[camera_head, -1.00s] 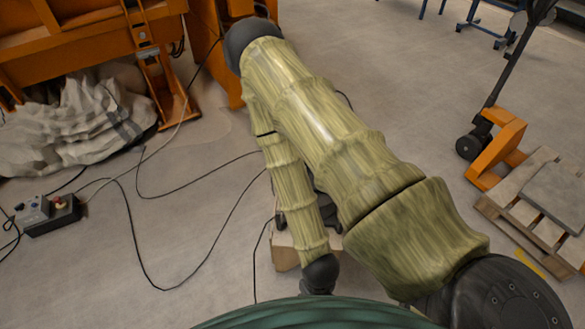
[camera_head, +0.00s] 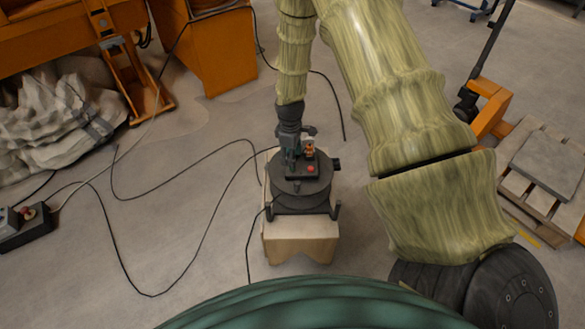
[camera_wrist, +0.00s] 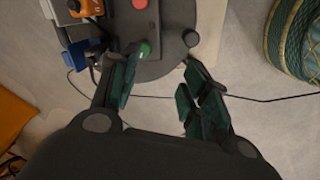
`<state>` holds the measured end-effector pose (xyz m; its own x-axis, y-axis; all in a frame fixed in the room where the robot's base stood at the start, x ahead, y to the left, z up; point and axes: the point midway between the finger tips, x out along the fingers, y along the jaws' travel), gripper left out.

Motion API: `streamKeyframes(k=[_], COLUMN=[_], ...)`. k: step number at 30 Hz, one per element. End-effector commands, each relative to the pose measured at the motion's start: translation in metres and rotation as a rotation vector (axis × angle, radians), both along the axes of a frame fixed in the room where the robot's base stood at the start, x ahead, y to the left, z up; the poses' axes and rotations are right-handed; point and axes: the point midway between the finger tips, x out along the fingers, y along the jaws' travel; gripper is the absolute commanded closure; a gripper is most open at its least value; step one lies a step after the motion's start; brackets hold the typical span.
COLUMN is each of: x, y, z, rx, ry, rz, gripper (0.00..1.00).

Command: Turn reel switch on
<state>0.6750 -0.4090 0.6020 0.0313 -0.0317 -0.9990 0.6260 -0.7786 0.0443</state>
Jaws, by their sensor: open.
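The dark round cable reel (camera_head: 300,203) sits on a pale wooden block (camera_head: 300,245) in the middle of the head view. On its top panel is a red button (camera_head: 310,169), which also shows at the top edge of the wrist view (camera_wrist: 139,4). A green button (camera_wrist: 145,49) shows below the red one in the wrist view. My gripper (camera_wrist: 162,80) is open and empty, with green-padded fingers apart. Its left finger is close beside the green button; I cannot tell whether they touch. In the head view my gripper (camera_head: 290,152) hangs over the reel's panel and hides part of it.
Orange (camera_wrist: 84,8) and blue (camera_wrist: 82,53) plug parts sit left of the buttons. Black cables loop over the floor. A control box (camera_head: 25,228) lies at left, orange machinery (camera_head: 212,50) behind, and a wooden pallet (camera_head: 545,170) at right.

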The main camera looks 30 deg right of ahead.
Motion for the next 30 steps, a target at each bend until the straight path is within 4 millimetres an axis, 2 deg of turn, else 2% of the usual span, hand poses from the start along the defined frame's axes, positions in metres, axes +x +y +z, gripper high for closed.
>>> streamKeyframes(k=[1, 3, 8, 24, 30], x=[0.010, 0.017, 0.022, 0.023, 0.024], y=[-0.009, -0.015, -0.020, -0.022, -0.022], z=[0.006, 0.013, 0.012, -0.059, -0.079], rx=[0.000, -0.001, -0.001, -0.001, -0.001], ry=[-0.003, 0.001, 0.006, 0.006, 0.005], rz=[0.018, 0.040, 0.058, 0.054, 0.055], gripper=[0.54, 0.54, 0.54, 0.54, 0.54])
